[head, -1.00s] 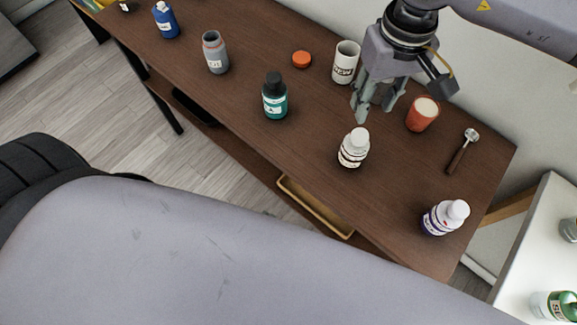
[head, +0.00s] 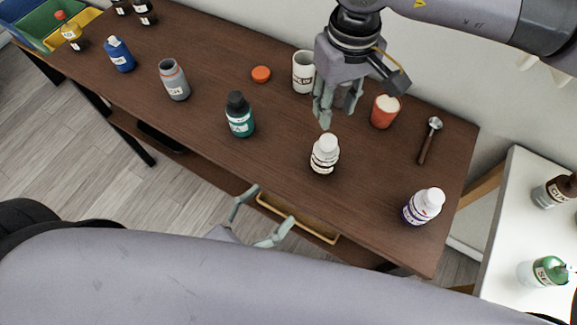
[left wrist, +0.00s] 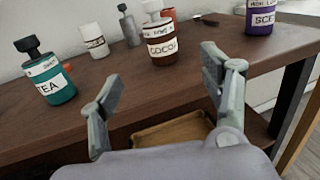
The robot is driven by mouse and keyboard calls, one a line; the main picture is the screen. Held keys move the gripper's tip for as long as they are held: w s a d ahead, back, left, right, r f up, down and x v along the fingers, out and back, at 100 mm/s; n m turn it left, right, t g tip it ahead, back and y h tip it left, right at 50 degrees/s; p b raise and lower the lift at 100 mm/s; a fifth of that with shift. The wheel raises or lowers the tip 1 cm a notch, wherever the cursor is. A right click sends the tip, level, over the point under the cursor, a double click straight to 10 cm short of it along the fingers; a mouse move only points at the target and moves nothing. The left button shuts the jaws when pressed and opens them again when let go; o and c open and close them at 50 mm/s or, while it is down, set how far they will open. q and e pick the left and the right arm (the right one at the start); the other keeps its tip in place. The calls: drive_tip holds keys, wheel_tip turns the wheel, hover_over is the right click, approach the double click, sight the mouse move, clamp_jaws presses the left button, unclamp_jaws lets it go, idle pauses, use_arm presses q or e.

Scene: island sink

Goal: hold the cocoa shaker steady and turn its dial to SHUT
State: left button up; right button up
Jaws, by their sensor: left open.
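My left gripper (head: 262,216) is open and empty, low in front of the table edge and apart from the shaker. Its spread fingers (left wrist: 170,88) also show in the left wrist view. My right gripper (head: 324,118) points down just behind and above the shaker; its finger gap is unclear.
The teal TEA bottle (head: 240,118) stands left of the shaker, the purple-labelled bottle (head: 424,207) right. An orange lid (head: 261,74) lies further left. A yellowish tray (head: 300,222) sits below the tabletop.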

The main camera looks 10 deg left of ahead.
sight(316, 163)
use_arm(q)
drive_tip(key=x, duration=1.7)
drive_tip(key=shift+w+d, duration=0.1)
drive_tip(key=shift+w, duration=0.1)
drive_tip(key=c, duration=1.3)
drive_tip(key=shift+c, duration=0.2)
idle(0.3)
